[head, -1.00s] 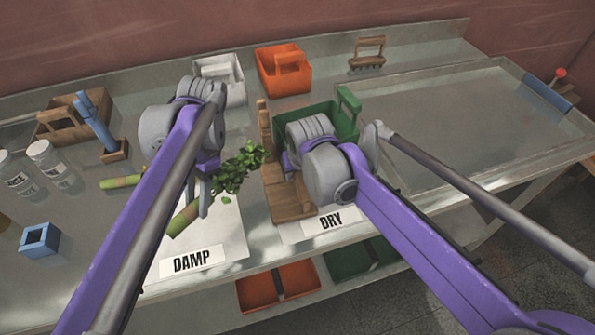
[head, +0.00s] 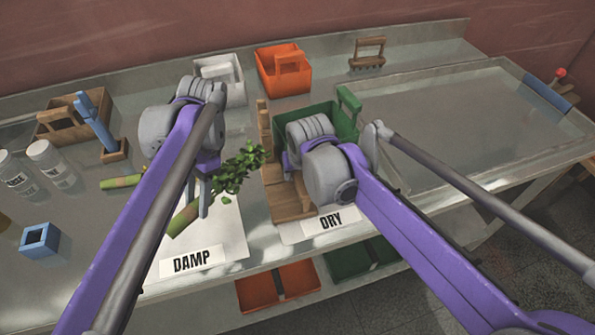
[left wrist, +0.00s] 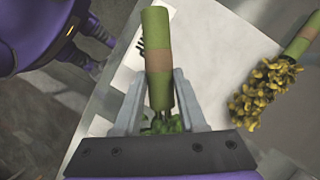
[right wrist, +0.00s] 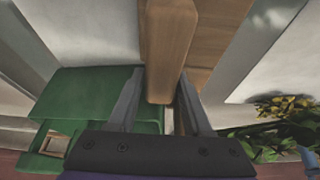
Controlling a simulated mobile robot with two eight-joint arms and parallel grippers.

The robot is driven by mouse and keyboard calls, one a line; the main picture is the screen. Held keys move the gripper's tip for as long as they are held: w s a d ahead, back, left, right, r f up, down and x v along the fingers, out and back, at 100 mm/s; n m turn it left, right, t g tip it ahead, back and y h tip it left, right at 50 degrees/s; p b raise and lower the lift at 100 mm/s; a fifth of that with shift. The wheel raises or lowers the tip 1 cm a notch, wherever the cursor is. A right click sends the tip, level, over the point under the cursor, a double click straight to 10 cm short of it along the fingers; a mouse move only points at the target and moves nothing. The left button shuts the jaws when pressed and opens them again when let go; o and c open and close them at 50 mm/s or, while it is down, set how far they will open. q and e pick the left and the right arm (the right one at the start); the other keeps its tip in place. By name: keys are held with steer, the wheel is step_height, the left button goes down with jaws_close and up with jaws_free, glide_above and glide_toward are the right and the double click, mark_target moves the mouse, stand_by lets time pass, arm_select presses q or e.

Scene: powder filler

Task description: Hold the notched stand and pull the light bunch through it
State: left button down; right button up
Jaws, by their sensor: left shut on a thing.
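A bunch with a thick green stem and tan band (left wrist: 158,60) is between the closed fingers of my left gripper (left wrist: 160,100). Its green leaves (head: 240,168) reach right toward the stand in the head view. A second bunch (left wrist: 265,90), with yellowish flowers, lies on the surface; its stem end (head: 122,181) shows left of my left arm. The wooden notched stand (head: 290,203) is at the DRY label. My right gripper (right wrist: 163,85) has its fingers on both sides of a wooden part of it (right wrist: 168,40); whether they press on it is unclear. The notch is hidden.
A green carrier (head: 349,105) stands close behind the stand. Orange (head: 268,72) and white (head: 236,88) carriers are at the back. A wooden caddy (head: 62,135), blue post (head: 97,125), jars (head: 47,160) and blue block (head: 38,240) are left. The tray (head: 465,115) at right is empty.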

steer(key=shift+o, duration=1.4)
steer(key=shift+r, duration=0.1)
steer(key=v, duration=1.2)
